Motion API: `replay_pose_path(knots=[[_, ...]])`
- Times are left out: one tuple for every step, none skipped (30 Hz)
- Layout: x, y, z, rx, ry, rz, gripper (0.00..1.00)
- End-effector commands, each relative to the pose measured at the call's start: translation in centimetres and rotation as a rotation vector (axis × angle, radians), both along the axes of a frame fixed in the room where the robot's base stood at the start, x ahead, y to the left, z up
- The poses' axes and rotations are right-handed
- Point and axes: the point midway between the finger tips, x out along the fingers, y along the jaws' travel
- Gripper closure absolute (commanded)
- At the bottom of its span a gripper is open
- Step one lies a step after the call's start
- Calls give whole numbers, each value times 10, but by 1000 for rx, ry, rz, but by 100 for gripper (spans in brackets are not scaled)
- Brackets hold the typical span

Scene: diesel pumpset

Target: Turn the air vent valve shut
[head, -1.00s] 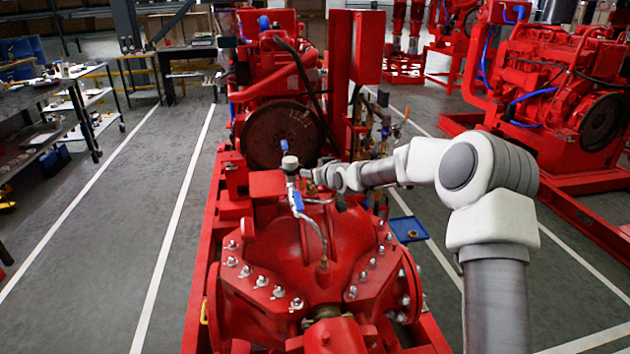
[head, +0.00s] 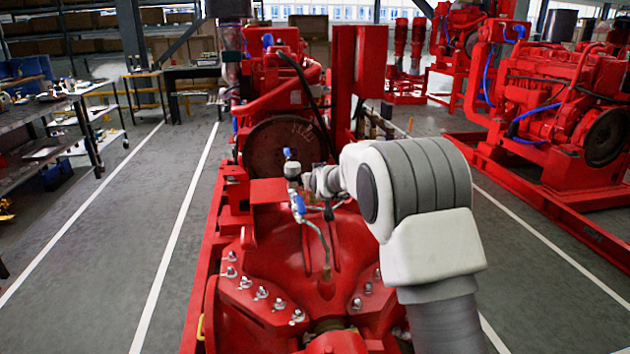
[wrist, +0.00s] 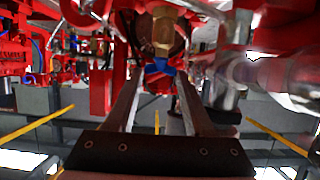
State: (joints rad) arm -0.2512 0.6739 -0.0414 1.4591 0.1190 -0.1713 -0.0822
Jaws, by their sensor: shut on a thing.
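The air vent valve is on a thin silver pipe (head: 325,247) that rises from the red pump casing. A blue lever (head: 299,205) sits on this pipework, below a round pale fitting (head: 293,169); another small blue part shows just above that fitting. My gripper (wrist: 160,76) is shut on a blue handle (wrist: 158,66), which shows between its fingertips under a brass fitting (wrist: 164,32) in the wrist view. In the head view my wrist reaches the pipework from the right. The fingertips are too small there to tell which blue part they hold.
The red pump casing (head: 270,262) with several bolts lies below the valve. A dark flywheel (head: 283,143) and red engine stand behind. A second red pumpset (head: 560,100) is at right. A workbench (head: 50,135) stands at left. The grey floor between white lines is clear.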

Motion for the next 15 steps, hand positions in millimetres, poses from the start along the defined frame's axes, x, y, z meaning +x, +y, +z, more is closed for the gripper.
replay_pose_path(knots=[[0,0,-1,1,1,-3,100],[0,0,-1,1,1,-3,100],[0,0,-1,1,1,-3,100],[0,0,-1,1,1,-3,100],[0,0,-1,1,2,-3,100],[0,0,-1,1,2,-3,100],[0,0,-1,1,2,-3,100],[0,0,-1,1,2,-3,100],[0,0,-1,1,2,-3,100],[0,0,-1,2,2,-3,100],[0,0,-1,1,3,-3,100],[0,0,-1,1,3,-3,42],[0,0,-1,1,3,-3,37],[0,0,-1,1,3,-3,31],[0,0,-1,1,3,-3,24]])
